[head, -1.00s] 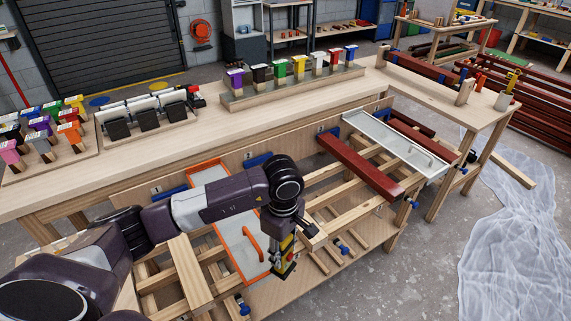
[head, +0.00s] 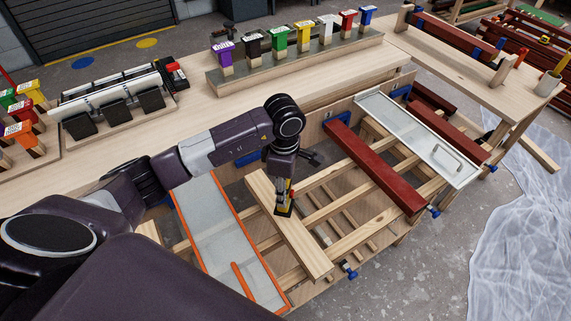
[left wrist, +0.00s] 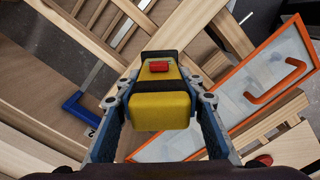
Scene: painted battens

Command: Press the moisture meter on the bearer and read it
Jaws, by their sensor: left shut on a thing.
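The yellow and black moisture meter (head: 284,207) with a red button is held in my left gripper (head: 285,186). In the left wrist view the meter (left wrist: 160,108) sits between the two fingers, its red button (left wrist: 158,66) facing the camera. A bare pale timber piece (head: 308,249) lies across the long wooden rails (head: 330,178). The meter's lower end is over or against this piece; I cannot tell if they touch. Which timber is the bearer is not marked. No reading is visible. My right gripper is not in view.
An orange-rimmed panel (head: 210,222) with an orange handle lies left of the timber piece. A dark red batten (head: 375,168) and a white panel (head: 415,137) lie to the right. Blue clamps (head: 350,272) stick out at the front.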

